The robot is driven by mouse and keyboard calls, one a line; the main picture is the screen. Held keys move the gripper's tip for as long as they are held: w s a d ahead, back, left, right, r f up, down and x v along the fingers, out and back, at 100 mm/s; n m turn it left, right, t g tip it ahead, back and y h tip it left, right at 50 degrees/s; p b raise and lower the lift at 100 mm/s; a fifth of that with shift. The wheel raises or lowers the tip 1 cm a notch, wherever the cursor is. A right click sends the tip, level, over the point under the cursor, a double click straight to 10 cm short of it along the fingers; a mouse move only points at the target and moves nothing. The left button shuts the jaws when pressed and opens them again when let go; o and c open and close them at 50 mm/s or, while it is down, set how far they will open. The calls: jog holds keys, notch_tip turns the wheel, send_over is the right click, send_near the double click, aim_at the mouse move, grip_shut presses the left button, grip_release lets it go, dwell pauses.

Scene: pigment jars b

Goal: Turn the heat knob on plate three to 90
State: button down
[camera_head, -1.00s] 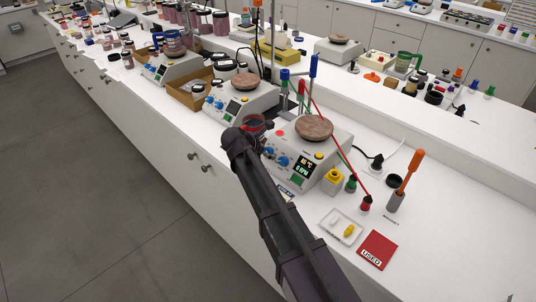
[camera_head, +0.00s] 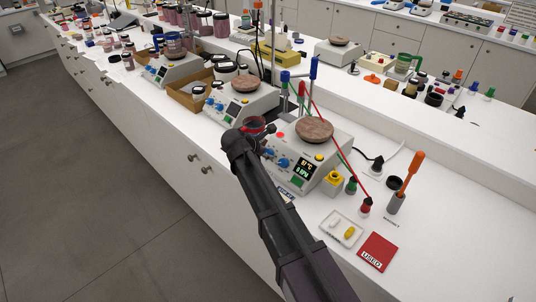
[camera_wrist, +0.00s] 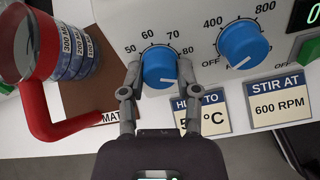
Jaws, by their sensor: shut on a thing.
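The blue heat knob (camera_wrist: 160,68) is on the pale front panel of the nearest hotplate (camera_head: 318,180). Around it the wrist view shows a scale with 50, 60, 70 and 80. My gripper (camera_wrist: 160,78) has one finger on each side of this knob and is shut on it. A white mark shows low on the knob. Below it a "heat to" card (camera_wrist: 199,114) is partly covered by my finger. In the head view my wrist hides the fingers. The hotplate's display (camera_head: 303,168) is lit, with digits too small to read surely.
The blue stir knob (camera_wrist: 242,43) sits right of the heat knob, above a "600 RPM" card (camera_wrist: 282,101). A red-handled vessel (camera_wrist: 32,60) stands close on the left.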

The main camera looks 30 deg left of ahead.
jog(key=shift+d+m, duration=0.1)
jog(key=shift+m, duration=0.6)
jog(key=shift+s, duration=0.1)
jog(key=shift+c, duration=1.7)
grip_release()
